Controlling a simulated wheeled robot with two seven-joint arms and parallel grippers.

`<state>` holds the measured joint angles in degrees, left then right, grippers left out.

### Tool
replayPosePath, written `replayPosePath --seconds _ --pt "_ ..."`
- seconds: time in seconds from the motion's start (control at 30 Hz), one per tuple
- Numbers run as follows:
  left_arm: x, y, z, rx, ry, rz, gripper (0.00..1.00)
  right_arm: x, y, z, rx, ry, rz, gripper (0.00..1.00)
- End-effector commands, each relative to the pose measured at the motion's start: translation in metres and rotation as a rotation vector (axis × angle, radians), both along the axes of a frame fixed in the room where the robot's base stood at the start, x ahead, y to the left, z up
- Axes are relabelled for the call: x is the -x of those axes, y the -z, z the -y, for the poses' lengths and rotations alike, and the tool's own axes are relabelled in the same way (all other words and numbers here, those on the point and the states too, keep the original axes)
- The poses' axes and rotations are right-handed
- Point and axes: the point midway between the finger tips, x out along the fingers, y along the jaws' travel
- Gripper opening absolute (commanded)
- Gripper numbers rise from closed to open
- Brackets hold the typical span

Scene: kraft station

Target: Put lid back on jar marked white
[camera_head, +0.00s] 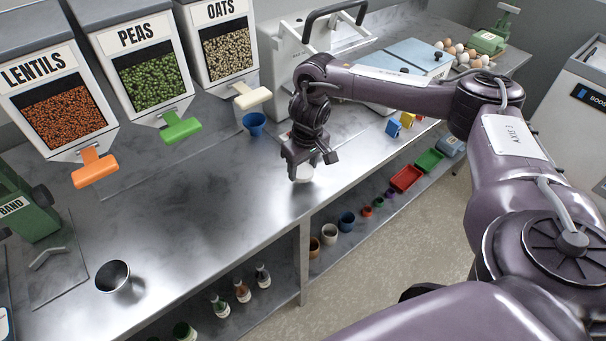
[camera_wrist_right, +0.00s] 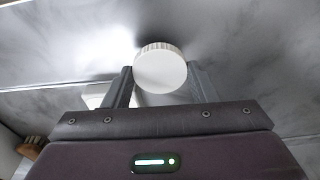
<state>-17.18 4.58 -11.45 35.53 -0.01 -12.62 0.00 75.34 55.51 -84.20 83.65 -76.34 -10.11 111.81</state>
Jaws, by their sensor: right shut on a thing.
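A round white lid (camera_wrist_right: 160,68) with a ribbed edge sits between the fingertips of my right gripper (camera_wrist_right: 162,82) in the right wrist view. In the head view my right gripper (camera_head: 308,158) points down over the steel counter, near its front edge. It is shut on the white lid, whose pale side (camera_head: 304,174) shows just below the fingers. I cannot tell whether the lid touches anything beneath it. No jar with a readable "white" mark shows in either view. My left gripper is out of view.
A blue cup (camera_head: 254,124) stands behind the gripper. Dispensers with orange (camera_head: 95,167), green and cream handles line the back left. A metal cup (camera_head: 113,277) stands front left. The shelf below holds bottles, small cups and a red tray (camera_head: 406,178). The counter (camera_head: 225,200) left of the gripper is clear.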

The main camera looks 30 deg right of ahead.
Motion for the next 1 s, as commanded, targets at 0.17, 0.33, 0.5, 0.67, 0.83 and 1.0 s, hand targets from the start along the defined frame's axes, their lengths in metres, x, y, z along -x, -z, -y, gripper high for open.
replayPosePath --seconds 0.17,0.33,0.5,0.67,0.83,1.0 --pt "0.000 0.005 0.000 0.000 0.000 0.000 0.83 -0.002 -0.040 0.000 0.000 -0.002 0.007 0.31" --pt "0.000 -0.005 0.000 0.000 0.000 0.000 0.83 -0.001 -0.066 0.000 0.001 -0.002 0.004 0.31" --pt "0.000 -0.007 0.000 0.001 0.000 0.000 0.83 0.000 -0.072 0.000 0.000 -0.001 0.001 0.31" --pt "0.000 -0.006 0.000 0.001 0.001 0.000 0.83 0.000 -0.071 0.000 0.000 0.000 0.001 0.31" --pt "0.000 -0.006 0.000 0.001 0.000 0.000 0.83 -0.001 -0.071 -0.001 -0.001 -0.001 0.001 0.31" --pt "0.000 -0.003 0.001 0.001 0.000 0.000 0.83 0.001 -0.080 -0.031 -0.013 -0.003 0.013 0.31"
